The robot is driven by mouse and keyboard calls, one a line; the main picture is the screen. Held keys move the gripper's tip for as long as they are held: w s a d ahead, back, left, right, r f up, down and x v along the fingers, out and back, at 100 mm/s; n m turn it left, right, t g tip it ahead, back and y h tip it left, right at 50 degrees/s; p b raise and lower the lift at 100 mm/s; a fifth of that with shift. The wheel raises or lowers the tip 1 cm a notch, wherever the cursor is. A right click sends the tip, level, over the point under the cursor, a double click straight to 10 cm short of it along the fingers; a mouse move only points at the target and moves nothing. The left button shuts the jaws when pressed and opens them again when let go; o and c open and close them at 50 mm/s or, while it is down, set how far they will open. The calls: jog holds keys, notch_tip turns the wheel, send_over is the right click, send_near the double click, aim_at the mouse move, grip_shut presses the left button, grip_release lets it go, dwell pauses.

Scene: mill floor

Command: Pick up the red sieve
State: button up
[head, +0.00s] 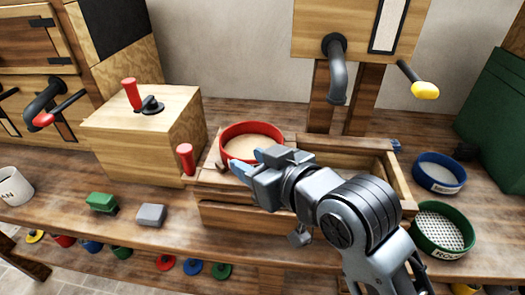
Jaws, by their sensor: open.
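The red sieve (252,142) is a round red ring with a pale tan surface inside. It rests on the left part of a wooden tray-like frame (215,186) on the bench. My gripper (262,162) is at the near side of the sieve, its blue-tipped fingers pointing left. The fingers cover part of the sieve's near rim. The gripper is open, and I cannot tell whether it touches the rim.
A wooden box with a red-handled crank (150,135) stands left of the sieve. A blue sieve (438,172) and a green sieve (442,228) lie at the right. A green block (102,202) and a grey block (151,214) sit at the front left.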

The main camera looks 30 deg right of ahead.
aim_at(233, 154)
jog(key=x, duration=0.7)
jog(key=shift+w, duration=0.2)
jog(key=shift+c, duration=0.2)
jog(key=shift+f, duration=0.1)
grip_shut()
